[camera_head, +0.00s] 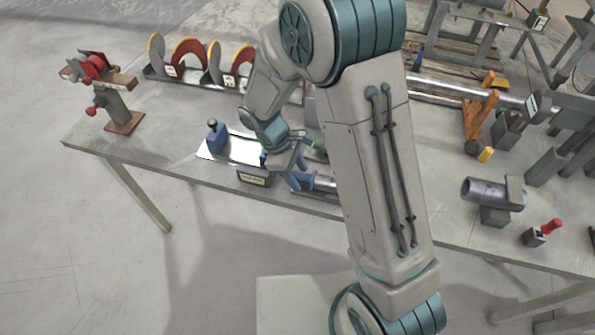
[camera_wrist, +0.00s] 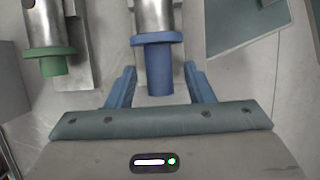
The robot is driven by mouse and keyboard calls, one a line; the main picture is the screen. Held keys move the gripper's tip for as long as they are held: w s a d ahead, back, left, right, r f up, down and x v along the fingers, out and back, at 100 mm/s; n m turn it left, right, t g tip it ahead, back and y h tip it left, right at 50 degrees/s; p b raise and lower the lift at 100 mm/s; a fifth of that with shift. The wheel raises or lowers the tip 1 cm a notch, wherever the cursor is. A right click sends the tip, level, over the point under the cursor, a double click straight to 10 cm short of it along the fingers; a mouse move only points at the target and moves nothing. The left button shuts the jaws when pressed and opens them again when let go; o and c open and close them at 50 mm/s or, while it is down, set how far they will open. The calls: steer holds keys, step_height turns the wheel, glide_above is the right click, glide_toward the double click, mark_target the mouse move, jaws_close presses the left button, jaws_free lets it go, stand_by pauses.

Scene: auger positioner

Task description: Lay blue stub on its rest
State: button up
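The blue stub (camera_wrist: 158,52) shows in the wrist view as a metal cylinder with a blue collar and a narrower blue end pointing at my gripper. In the head view, the blue stub (camera_head: 309,181) lies near the table's front edge, partly behind my arm. My gripper (camera_wrist: 160,76) is open, with one blue finger on each side of the stub's narrow end and visible gaps at both sides. In the head view my gripper (camera_head: 294,178) is low over the table. I cannot tell which fixture is the blue stub's rest.
A green-collared stub (camera_wrist: 50,56) lies left of the blue one in the wrist view. A blue clamp block (camera_head: 217,138) stands on a shiny plate, with a dark labelled block (camera_head: 253,178) in front. A red-topped stand (camera_head: 115,95) is at the table's left end.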

steer(key=v, duration=1.3)
steer(key=shift+r, duration=0.4)
steer(key=s+d+r+m+t+y, duration=0.1)
steer(key=s+d+r+m, duration=0.1)
steer(key=s+d+m, duration=0.2)
steer(key=s+d+r+m+t+y, duration=0.2)
steer(key=s+d+r+m, duration=0.1)
steer(key=s+d+m, duration=0.2)
steer(key=s+d+r+m+t+y+p, duration=0.1)
steer(key=s+d+r+m, duration=0.1)
steer(key=s+d+m, duration=0.3)
steer(key=d, duration=0.3)
steer(key=shift+r, duration=0.3)
steer(key=shift+w, duration=0.1)
steer(key=shift+c, duration=1.2)
